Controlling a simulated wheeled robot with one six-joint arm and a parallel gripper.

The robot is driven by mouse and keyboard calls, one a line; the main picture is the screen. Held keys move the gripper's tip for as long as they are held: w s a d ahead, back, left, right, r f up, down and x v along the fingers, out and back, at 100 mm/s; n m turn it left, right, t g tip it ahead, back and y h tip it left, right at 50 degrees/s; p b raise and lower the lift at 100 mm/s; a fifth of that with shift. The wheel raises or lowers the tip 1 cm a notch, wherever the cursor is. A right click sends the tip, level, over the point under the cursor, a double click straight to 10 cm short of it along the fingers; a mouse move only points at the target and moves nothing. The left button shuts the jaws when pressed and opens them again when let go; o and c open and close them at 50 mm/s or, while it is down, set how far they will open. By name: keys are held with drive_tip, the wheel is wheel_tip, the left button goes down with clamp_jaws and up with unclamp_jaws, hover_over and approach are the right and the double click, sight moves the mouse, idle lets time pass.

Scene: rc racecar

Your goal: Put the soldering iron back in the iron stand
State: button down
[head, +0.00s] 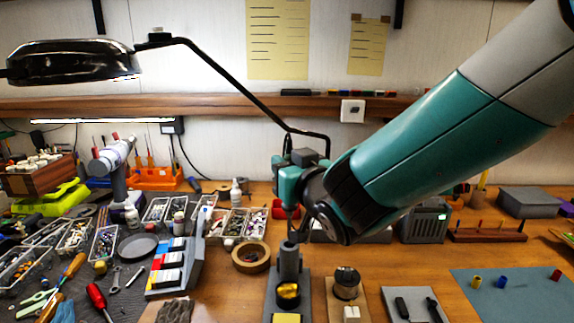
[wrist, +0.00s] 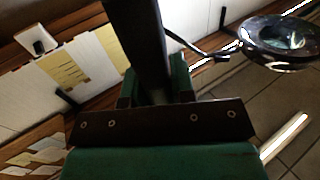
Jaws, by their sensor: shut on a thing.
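My gripper (head: 291,182) is in the middle of the head view, its green fingers shut on the soldering iron (head: 291,213). A dark, narrow part of the iron points down below the fingers, nearly upright. The iron stand (head: 289,262) is directly below, a grey upright holder on a grey base with a brass-coloured coil and a yellow pad in front. The iron's lower end lines up with the holder's top; I cannot tell whether it is inside. In the wrist view the iron (wrist: 139,45) is a dark bar between the fingers of my gripper (wrist: 156,85).
A tape roll (head: 251,257) and a rack of coloured blocks (head: 176,265) lie left of the stand. A spool (head: 347,282) stands right of it. A blue mat (head: 515,290) lies far right.

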sight(292, 210)
drive_tip(key=shift+f+b, duration=4.15)
drive_tip(key=shift+b, duration=0.2)
drive_tip(key=shift+f, duration=0.1)
drive_tip(key=shift+c, duration=2.4)
unclamp_jaws()
drive_tip(key=s+d+r+b, duration=0.2)
drive_tip(key=s+d+b, duration=0.1)
drive_tip(key=s, duration=0.3)
drive_tip(key=shift+d, duration=0.15)
drive_tip(key=shift+s, duration=0.1)
